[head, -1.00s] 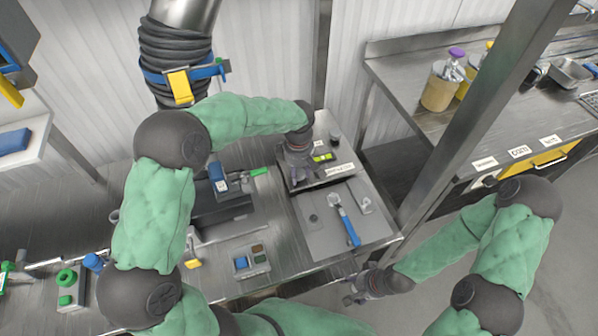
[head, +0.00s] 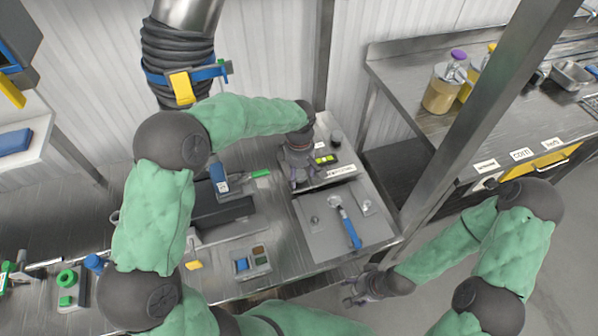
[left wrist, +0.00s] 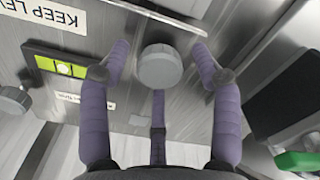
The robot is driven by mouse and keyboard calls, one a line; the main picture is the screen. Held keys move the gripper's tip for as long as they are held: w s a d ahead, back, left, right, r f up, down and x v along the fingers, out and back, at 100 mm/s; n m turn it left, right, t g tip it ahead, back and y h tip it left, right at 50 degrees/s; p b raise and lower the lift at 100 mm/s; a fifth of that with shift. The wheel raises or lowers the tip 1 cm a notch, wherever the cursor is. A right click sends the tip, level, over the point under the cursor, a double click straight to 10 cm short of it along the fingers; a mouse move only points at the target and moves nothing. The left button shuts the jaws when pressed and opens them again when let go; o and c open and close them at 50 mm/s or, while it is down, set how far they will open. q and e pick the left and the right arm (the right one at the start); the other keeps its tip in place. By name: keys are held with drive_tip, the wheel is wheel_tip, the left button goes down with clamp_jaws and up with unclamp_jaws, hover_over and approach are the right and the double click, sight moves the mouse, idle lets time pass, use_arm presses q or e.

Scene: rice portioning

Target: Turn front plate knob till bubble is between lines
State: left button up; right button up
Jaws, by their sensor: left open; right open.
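The grey front knob (left wrist: 160,66) sits on a metal plate (left wrist: 125,45) in the left wrist view. My left gripper (left wrist: 158,85) is open, with its purple fingers spread around the knob; I cannot tell whether they touch it. In the head view my left gripper (head: 298,180) is over the plate's front left corner and hides this knob. A yellow-green bubble level (left wrist: 64,68) lies beside it and also shows in the head view (head: 325,159). The bubble's exact place between the lines is too small to tell. My right gripper (head: 365,290) is open and empty, low in front of the bench.
A second knob (left wrist: 12,98) is on the plate, at the back right in the head view (head: 336,137). A grey tray (head: 305,240) with a blue-handled tool (head: 350,230) lies in front of the plate. A dark device (head: 220,210) stands to the left.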

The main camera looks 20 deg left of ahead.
sight(299, 173)
use_arm(q)
wheel_tip(299, 173, up, 12)
drive_tip(key=shift+f, duration=0.15)
idle(0.7)
